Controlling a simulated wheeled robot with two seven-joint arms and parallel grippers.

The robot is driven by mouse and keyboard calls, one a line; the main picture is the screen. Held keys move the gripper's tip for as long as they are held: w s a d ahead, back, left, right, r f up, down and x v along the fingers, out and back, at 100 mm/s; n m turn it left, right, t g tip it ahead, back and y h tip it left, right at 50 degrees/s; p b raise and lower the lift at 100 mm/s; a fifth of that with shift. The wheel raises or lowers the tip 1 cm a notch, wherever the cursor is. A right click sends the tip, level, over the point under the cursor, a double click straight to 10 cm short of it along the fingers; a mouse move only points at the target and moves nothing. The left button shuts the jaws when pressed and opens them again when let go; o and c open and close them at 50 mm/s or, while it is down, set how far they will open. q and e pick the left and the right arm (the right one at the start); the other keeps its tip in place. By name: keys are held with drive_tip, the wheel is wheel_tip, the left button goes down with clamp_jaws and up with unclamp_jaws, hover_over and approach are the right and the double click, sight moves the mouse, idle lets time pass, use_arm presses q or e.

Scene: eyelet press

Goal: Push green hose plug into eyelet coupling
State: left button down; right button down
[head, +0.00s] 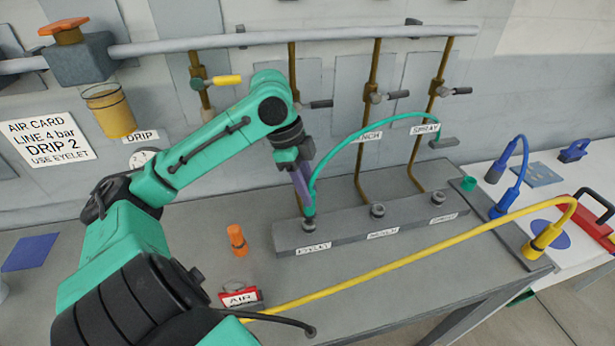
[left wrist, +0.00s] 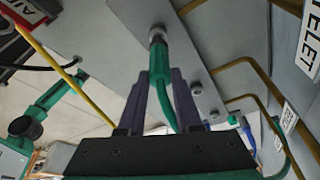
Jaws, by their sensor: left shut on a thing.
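The green hose plug (head: 309,206) is held by my left gripper (head: 304,192), upright over the eyelet coupling (head: 309,222) at the left end of a grey block marked EYELET. In the left wrist view the plug (left wrist: 160,62) sits between the two purple fingers (left wrist: 160,85), lined up with the metal coupling (left wrist: 157,35), its tip at the coupling's mouth. I cannot tell how deep it sits. The green hose (head: 365,128) arcs up right towards the wall's SPRAY label. My right gripper is not in view.
The grey block (head: 350,236) has two more couplings to the right. A yellow hose (head: 420,256) crosses in front. An orange fitting (head: 237,240) and a red AIR tag (head: 241,298) are on the bench at the left. Brass pipes (head: 367,130) stand behind.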

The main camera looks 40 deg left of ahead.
use_arm(q)
drive_tip(key=shift+p, duration=0.3)
drive_tip(key=shift+f+b, duration=0.7)
drive_tip(key=shift+f, duration=0.65)
drive_tip(key=c, duration=0.5)
unclamp_jaws()
